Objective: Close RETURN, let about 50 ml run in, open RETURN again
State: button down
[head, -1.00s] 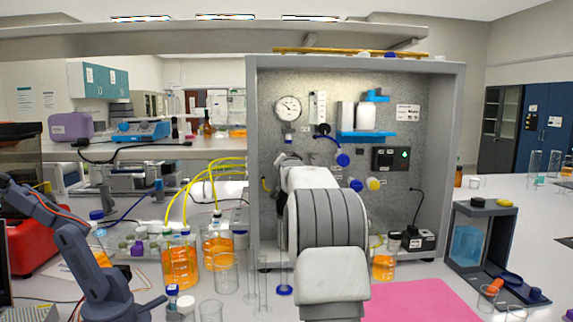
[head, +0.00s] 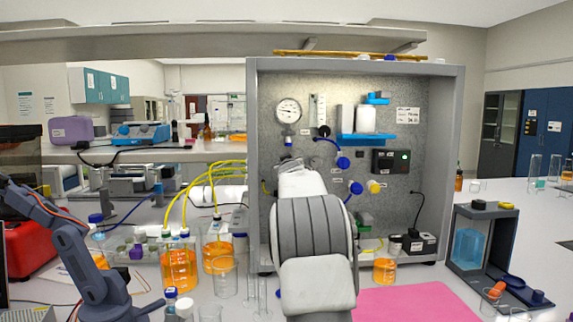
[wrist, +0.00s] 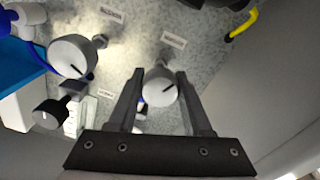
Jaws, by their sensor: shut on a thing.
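In the head view my arm hides the gripper and the held knob. The round gauge (head: 288,109) is above my arm. A beaker with orange liquid (head: 385,269) stands at the rig's lower right; its level is unreadable.
Orange bottles (head: 179,268) with yellow hoses stand left of the rig, near empty glassware (head: 225,278). A blue shelf (head: 363,139) and blue valve knobs (head: 343,162) are on the panel. A pink mat (head: 410,303) lies clear in front. A yellow hose (wrist: 243,24) is near my gripper.

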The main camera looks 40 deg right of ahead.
jog(key=n, duration=0.5)
jog(key=shift+n, duration=0.4)
dwell(0.3)
jog(key=shift+c, duration=1.6)
grip_release()
jog(key=shift+s+a, duration=0.1)
jog(key=b+v, duration=0.5)
jog(key=v, duration=1.2)
jog(key=shift+a, duration=0.1)
